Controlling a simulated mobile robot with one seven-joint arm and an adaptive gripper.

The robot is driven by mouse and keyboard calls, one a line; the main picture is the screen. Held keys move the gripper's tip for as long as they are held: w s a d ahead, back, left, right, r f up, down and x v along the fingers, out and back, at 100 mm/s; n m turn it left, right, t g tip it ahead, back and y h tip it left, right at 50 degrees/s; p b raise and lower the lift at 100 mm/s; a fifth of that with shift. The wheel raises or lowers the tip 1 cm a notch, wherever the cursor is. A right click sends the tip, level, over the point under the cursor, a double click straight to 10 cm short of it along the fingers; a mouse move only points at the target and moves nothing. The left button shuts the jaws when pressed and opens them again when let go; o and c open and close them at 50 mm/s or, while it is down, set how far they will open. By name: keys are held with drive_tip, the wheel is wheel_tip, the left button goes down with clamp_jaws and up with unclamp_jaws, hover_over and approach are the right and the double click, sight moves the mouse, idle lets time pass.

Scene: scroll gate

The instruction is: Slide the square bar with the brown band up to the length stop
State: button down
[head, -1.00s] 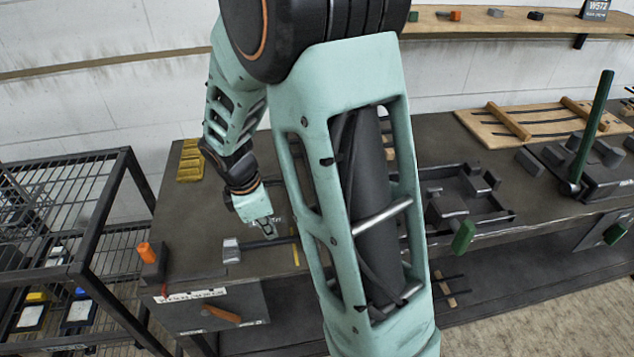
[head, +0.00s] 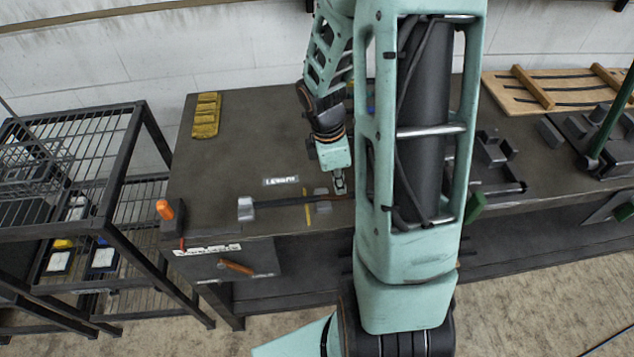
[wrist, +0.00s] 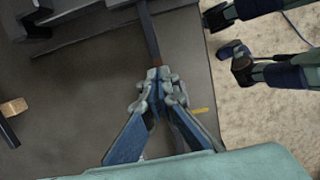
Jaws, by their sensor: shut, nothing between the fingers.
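The dark square bar (head: 285,203) lies along the front of the bench, running right from a small grey block (head: 246,208) near a "LENGTH" label. I take this block to be the length stop. I cannot tell whether the bar touches it. In the wrist view the bar (wrist: 148,35) runs away from the fingertips, with a brownish stretch (wrist: 153,52) close ahead of them. My gripper (head: 339,187) is shut and empty, its tips over or beside the bar, right of the yellow mark; the tips also show in the wrist view (wrist: 157,78). Contact is unclear.
A grey guide piece (head: 321,206) stands at the bar by the yellow mark (head: 308,200). An orange-handled block (head: 168,212) stands at the bench's left corner. A yellow tray (head: 206,115) lies at the back left. My arm hides the bench's middle. The left bench top is mostly clear.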

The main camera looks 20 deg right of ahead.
sight(267, 204)
drive_tip(key=shift+f, duration=0.8)
drive_tip(key=shift+s, duration=0.1)
drive_tip(key=shift+a+b, duration=0.1)
drive_tip(key=shift+b, duration=0.2)
drive_tip(key=w+a, duration=0.1)
drive_tip(key=a, duration=0.4)
drive_tip(key=w+a+b, duration=0.1)
drive_tip(key=w+a, duration=0.1)
drive_tip(key=a, duration=0.4)
drive_tip(key=w+a, duration=0.1)
drive_tip(key=a, duration=0.4)
drive_tip(key=shift+w+a+f+b, duration=0.15)
drive_tip(key=shift+w+a+b, duration=0.15)
drive_tip(key=shift+w+b, duration=0.1)
drive_tip(key=shift+a, duration=0.3)
